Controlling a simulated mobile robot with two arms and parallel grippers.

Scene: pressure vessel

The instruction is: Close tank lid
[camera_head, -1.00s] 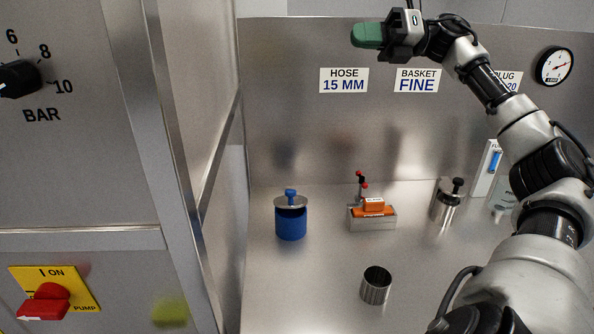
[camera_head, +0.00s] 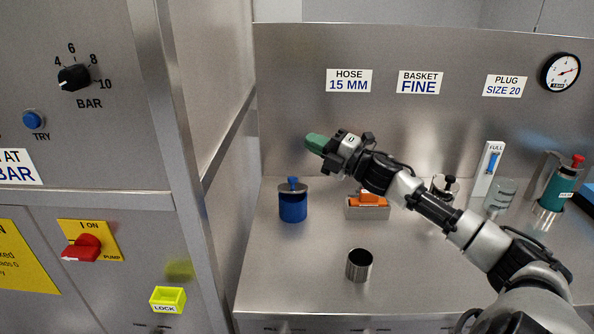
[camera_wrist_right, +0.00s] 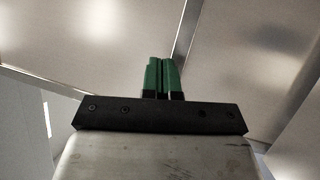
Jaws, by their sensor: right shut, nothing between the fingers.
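A blue tank (camera_head: 293,208) stands on the steel worktop at the left, with a grey disc lid (camera_head: 291,187) and a blue knob (camera_head: 292,181) at its top. Whether the lid sits fully flat on the rim is too small to tell. My right gripper (camera_head: 317,143) has green fingers and is shut and empty. In the head view it appears above and slightly right of the blue knob, apart from it. In the right wrist view the green fingers (camera_wrist_right: 162,76) are together, with only blurred steel surfaces beyond. My left gripper is not in view.
An open steel cup (camera_head: 359,266) stands at the front. A steel tray (camera_head: 366,212) with orange items, a black-knobbed steel vessel (camera_head: 444,187), a glass beaker (camera_head: 500,196) and a green bottle (camera_head: 558,187) stand farther right. A cabinet wall (camera_head: 215,150) borders the left.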

